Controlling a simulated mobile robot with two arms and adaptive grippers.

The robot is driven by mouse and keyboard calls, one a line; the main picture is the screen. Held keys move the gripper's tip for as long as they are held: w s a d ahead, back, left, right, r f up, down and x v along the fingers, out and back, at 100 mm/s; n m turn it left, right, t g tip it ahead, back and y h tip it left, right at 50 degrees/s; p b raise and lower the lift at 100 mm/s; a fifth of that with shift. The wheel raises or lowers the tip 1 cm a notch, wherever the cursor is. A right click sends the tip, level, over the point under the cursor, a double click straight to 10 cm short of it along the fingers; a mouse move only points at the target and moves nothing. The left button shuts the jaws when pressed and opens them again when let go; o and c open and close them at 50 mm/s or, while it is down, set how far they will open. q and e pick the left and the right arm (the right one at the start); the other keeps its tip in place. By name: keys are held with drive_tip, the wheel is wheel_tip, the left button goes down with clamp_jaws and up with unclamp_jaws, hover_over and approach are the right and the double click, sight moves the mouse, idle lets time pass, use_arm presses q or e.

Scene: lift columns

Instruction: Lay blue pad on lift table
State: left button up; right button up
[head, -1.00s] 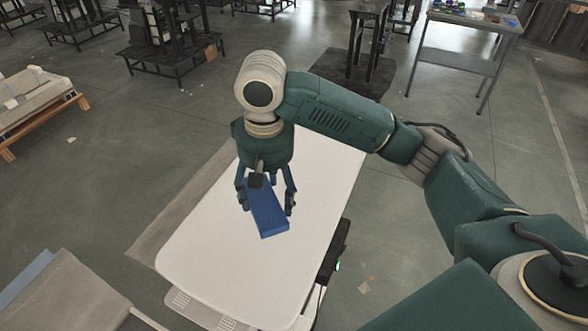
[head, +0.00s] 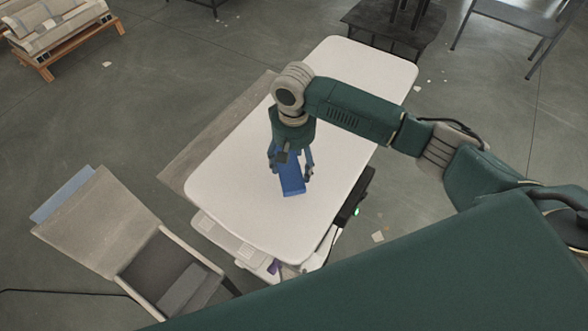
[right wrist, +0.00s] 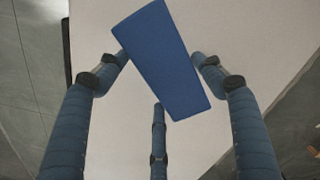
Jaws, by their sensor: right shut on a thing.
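The blue pad (head: 291,184) is a flat rectangular block in my right gripper (head: 290,172), over the middle of the white lift table (head: 235,185). In the right wrist view the pad (right wrist: 163,60) lies slantwise between the blue fingers of the gripper (right wrist: 160,75), with the pale table top (right wrist: 235,30) behind it. The gripper points down and is shut on the pad. I cannot tell whether the pad touches the table top. My left gripper is not in view.
A grey-brown chair-like piece (head: 100,220) with an open box-like seat stands left of the table's near end. A wooden pallet with stacked slabs (head: 55,25) is at the far left. A dark stand (head: 395,25) is beyond the table. The table top around the pad is bare.

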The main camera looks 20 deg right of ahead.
sight(294, 166)
wheel_tip(294, 166, down, 4)
drive_tip(key=shift+r, duration=0.15)
drive_tip(key=shift+f, duration=0.3)
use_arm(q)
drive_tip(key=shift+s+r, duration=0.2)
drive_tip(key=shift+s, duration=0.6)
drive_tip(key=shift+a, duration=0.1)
use_arm(e)
drive_tip(key=shift+f, duration=0.15)
drive_tip(key=o, duration=1.2)
drive_tip(key=shift+f, duration=0.1)
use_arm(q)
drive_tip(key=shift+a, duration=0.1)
use_arm(e)
wheel_tip(294, 166, up, 12)
drive_tip(key=shift+r+b, duration=0.2)
drive_tip(key=shift+b, duration=0.25)
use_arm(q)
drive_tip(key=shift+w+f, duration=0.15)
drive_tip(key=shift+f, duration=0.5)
